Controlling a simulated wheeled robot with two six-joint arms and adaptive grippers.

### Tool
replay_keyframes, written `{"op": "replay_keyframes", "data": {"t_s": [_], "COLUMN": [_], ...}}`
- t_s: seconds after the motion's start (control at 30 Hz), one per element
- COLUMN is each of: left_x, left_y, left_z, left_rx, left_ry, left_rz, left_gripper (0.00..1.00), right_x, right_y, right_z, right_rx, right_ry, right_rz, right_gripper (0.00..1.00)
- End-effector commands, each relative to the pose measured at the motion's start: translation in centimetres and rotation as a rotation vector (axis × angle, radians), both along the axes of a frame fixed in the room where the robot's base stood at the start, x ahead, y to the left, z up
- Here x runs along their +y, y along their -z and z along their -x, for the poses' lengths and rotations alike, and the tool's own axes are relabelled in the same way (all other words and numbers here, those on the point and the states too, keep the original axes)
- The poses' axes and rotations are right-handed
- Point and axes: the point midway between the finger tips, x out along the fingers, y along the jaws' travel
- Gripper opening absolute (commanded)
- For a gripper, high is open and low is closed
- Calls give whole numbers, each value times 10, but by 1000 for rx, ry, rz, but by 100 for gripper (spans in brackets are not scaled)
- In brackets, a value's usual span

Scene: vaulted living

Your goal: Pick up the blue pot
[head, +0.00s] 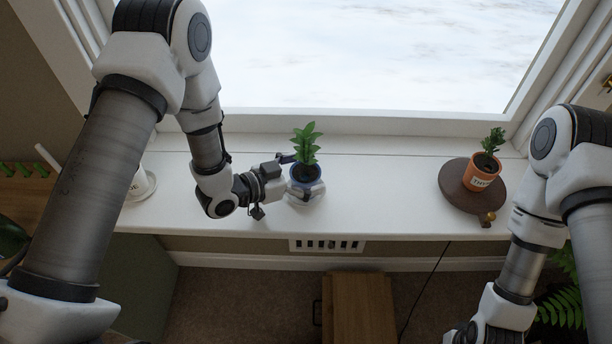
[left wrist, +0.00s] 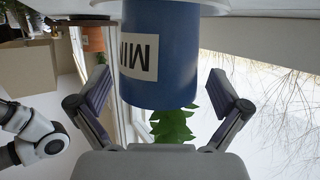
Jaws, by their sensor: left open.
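The blue pot (head: 305,174) stands upright on a white saucer (head: 317,193) on the windowsill, with a leafy green plant (head: 306,146) in it. In the left wrist view the blue pot (left wrist: 172,75) appears upside down, with a white label and the plant (left wrist: 172,126) below it. My left gripper (head: 291,176) is at the pot's left side. In the left wrist view its open fingers (left wrist: 164,92) are spread on either side of the pot, with visible gaps. My right arm comes in at the right edge; its gripper is out of frame.
An orange pot (head: 479,180) with a small plant stands on a round brown board (head: 456,186) to the right, beside a small brass-coloured object (head: 487,217). The white sill (head: 385,185) between is clear. The window is behind, and a wooden piece (head: 360,305) stands below.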

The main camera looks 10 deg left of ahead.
Motion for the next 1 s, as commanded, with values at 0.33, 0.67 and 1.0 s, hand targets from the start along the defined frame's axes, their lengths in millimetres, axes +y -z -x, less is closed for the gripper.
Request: {"op": "replay_keyframes", "data": {"t_s": [0.33, 0.67, 1.0], "left_x": [-1, 0, 0], "left_y": [1, 1, -25], "left_z": [-1, -1, -1], "left_rx": [1, 1, -3], "left_ry": [-1, -1, 0], "left_rz": [0, 0, 0], "left_gripper": [47, 22, 22], "right_x": [0, 0, 0], "right_y": [0, 0, 7], "right_z": [0, 0, 0], "right_rx": [1, 1, 0], "right_ry": [0, 0, 0], "right_rz": [0, 0, 0], "right_gripper": [40, 40, 40]}}
